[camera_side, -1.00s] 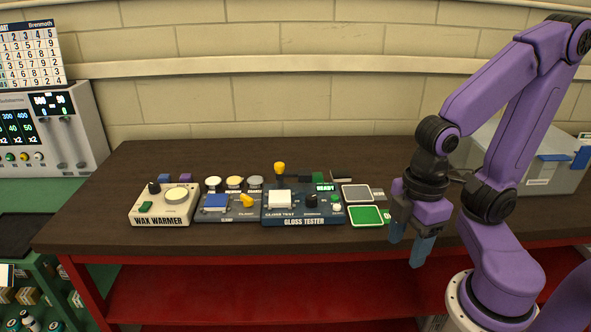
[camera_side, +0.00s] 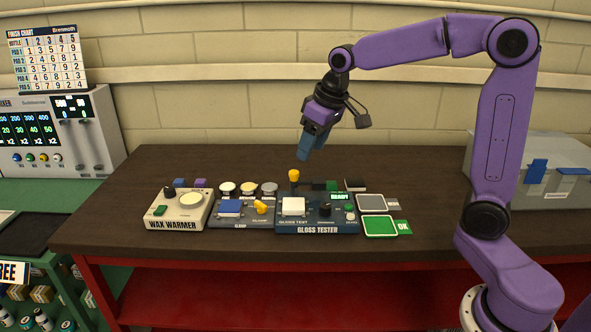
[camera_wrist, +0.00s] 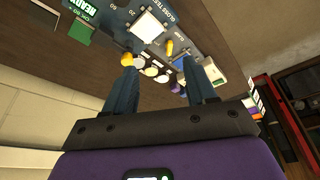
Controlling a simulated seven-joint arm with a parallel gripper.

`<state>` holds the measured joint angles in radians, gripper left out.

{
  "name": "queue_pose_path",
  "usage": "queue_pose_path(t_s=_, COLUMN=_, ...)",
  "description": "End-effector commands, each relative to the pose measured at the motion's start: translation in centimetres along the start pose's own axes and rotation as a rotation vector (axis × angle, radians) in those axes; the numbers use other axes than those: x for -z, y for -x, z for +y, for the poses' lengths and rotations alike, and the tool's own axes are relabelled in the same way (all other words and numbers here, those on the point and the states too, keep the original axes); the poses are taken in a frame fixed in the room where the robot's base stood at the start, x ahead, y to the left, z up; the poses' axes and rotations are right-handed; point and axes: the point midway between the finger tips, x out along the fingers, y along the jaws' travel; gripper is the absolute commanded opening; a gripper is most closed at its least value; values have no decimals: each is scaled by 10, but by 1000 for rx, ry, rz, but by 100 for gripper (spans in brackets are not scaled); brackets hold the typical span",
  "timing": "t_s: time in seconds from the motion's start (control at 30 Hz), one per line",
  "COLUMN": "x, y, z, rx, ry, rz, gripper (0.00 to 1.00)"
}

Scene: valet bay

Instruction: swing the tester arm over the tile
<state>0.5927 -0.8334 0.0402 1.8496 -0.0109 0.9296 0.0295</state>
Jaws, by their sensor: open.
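The gloss tester (camera_side: 318,223) is a dark blue box on the bench, with a white tile (camera_side: 293,206) on its top. Its tester arm shows as a yellow knob (camera_side: 294,175) on a dark post behind the tile, with dark parts reaching right; the arm is not over the tile. In the wrist view, the yellow knob (camera_wrist: 127,59) is close to one fingertip and the white tile (camera_wrist: 148,26) lies beyond it. My gripper (camera_side: 309,148) is open and empty, pointing down above the back of the tester, apart from the knob. Its two fingers also show in the wrist view (camera_wrist: 166,76).
The wax warmer (camera_side: 178,210) and a unit with a blue pad (camera_side: 230,208) and yellow lever (camera_side: 261,207) stand left of the tester. A grey pad (camera_side: 371,202) and a green pad (camera_side: 380,226) lie right. A lidded bin (camera_side: 540,180) stands far right.

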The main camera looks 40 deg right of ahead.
Motion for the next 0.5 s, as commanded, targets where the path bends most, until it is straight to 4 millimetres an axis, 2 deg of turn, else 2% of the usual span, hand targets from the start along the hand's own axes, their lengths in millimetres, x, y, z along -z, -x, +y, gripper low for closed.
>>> queue_pose_path(t_s=0.03, x=12, y=0, z=16, rx=-16, ry=-47, rz=15, gripper=56)
queue_pose_path(t_s=0.1, x=24, y=2, z=36, rx=-35, ry=-100, rz=34, gripper=56)
queue_pose_path(t_s=0.2, x=36, y=4, z=58, rx=-56, ry=-156, rz=53, gripper=56)
queue_pose_path(t_s=0.33, x=44, y=6, z=74, rx=-71, ry=-195, rz=67, gripper=56)
queue_pose_path(t_s=0.5, x=45, y=-1, z=78, rx=-75, ry=-205, rz=68, gripper=56)
